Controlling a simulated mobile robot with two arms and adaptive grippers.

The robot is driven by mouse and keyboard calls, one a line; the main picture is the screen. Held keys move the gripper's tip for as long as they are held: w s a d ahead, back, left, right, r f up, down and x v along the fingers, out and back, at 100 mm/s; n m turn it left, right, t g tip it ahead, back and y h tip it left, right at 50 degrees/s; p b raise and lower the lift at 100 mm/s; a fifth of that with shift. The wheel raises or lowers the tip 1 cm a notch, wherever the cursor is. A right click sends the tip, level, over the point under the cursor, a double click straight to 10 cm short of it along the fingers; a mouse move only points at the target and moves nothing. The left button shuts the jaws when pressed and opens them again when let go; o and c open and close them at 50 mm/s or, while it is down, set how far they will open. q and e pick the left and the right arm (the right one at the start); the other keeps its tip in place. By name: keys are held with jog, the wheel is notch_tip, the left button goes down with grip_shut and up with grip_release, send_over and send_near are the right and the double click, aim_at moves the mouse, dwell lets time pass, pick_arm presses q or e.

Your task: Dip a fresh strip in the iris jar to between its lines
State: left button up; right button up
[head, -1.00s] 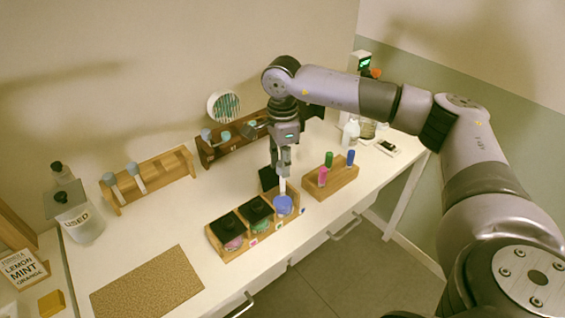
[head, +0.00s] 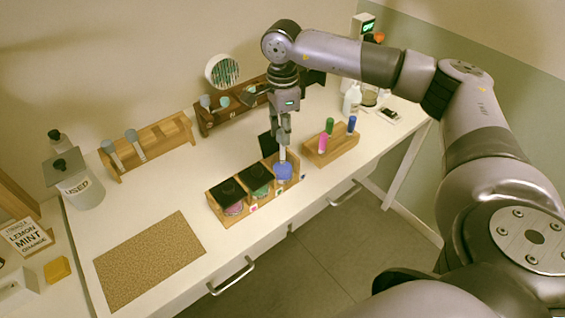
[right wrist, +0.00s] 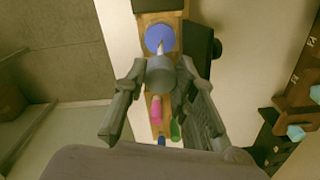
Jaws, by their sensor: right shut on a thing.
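My right gripper (head: 283,143) is shut on a pale strip (head: 283,156) by its grey cylindrical end (right wrist: 161,76). The strip points down at the blue jar (head: 283,173), whose lid is off. In the right wrist view its thin tip meets the blue round jar top (right wrist: 159,38). I cannot tell how deep the tip is, and its lines are too small to see. The jar stands at the right end of a wooden rack (head: 238,217), beside two black-lidded jars (head: 227,192). The label is unreadable. My left gripper is out of view.
A small wooden block (head: 320,153) with pink, green and blue pegs stands close to the right. Wooden holders (head: 168,140) with grey-blue-topped items stand behind. A USED jar (head: 82,190) and cork mat (head: 150,262) are left. The white table between is clear.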

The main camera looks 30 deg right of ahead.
jog(key=shift+f+b, duration=0.95)
jog(key=shift+f, duration=0.15)
dwell(1.0)
dwell(0.7)
